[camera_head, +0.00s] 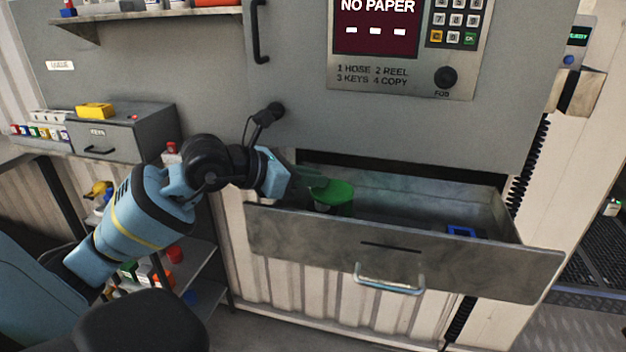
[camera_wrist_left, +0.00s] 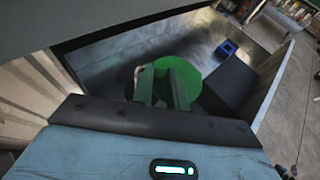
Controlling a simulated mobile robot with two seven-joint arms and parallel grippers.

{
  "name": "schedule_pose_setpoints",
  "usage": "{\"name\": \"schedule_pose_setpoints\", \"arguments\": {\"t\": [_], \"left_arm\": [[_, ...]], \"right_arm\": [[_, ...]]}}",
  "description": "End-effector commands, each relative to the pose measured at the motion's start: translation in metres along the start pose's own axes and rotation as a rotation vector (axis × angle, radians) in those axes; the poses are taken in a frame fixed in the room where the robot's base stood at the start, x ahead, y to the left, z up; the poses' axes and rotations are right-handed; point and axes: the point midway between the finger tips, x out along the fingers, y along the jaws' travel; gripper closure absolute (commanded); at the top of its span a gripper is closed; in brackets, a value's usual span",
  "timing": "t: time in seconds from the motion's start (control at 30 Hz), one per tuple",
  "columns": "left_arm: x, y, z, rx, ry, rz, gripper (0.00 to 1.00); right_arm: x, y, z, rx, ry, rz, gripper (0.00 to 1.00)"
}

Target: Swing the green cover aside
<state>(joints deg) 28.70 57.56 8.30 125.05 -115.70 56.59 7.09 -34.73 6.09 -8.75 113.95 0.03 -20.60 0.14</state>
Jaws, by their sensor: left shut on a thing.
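The green cover (camera_head: 335,193) is a round green piece inside the open drawer (camera_head: 480,262), toward its left end. It also shows in the left wrist view (camera_wrist_left: 198,70) as a green disc, partly hidden by my fingers. My left gripper (camera_head: 310,183) reaches into the drawer from the left and is shut on the green cover at its near edge. The fingers also show in the left wrist view (camera_wrist_left: 161,88). What lies beneath the cover is hidden. My right gripper is not in view.
A small blue item (camera_head: 461,231) lies at the drawer's right end, beside a dark block (camera_wrist_left: 228,83) seen in the left wrist view. The grey cabinet panel (camera_head: 400,125) stands close above the drawer. A shelf rack (camera_head: 190,275) stands below my left arm.

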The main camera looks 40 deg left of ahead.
Motion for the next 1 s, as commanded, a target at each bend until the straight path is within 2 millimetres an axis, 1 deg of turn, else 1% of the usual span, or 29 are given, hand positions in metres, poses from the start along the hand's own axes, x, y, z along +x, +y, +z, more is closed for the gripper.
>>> {"name": "schedule_pose_setpoints", "arguments": {"t": [0.37,0.4,0.53,0.87,1.0], "left_arm": [[0.0003,0.0002,0.0000,-0.002,0.000,0.000,1.00],[0.0004,0.0003,0.0000,-0.002,0.000,0.000,0.80],[0.0003,0.0005,0.0000,-0.002,0.000,0.001,0.62],[-0.0010,0.0008,-0.0001,-0.001,0.000,0.002,0.62],[-0.0082,0.0013,-0.0009,-0.002,0.000,0.003,0.62]], "right_arm": [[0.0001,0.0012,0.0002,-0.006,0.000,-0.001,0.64],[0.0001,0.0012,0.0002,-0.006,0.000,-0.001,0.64],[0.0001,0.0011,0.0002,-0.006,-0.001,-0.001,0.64],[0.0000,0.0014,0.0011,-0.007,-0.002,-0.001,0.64],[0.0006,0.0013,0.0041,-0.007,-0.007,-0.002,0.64]]}}
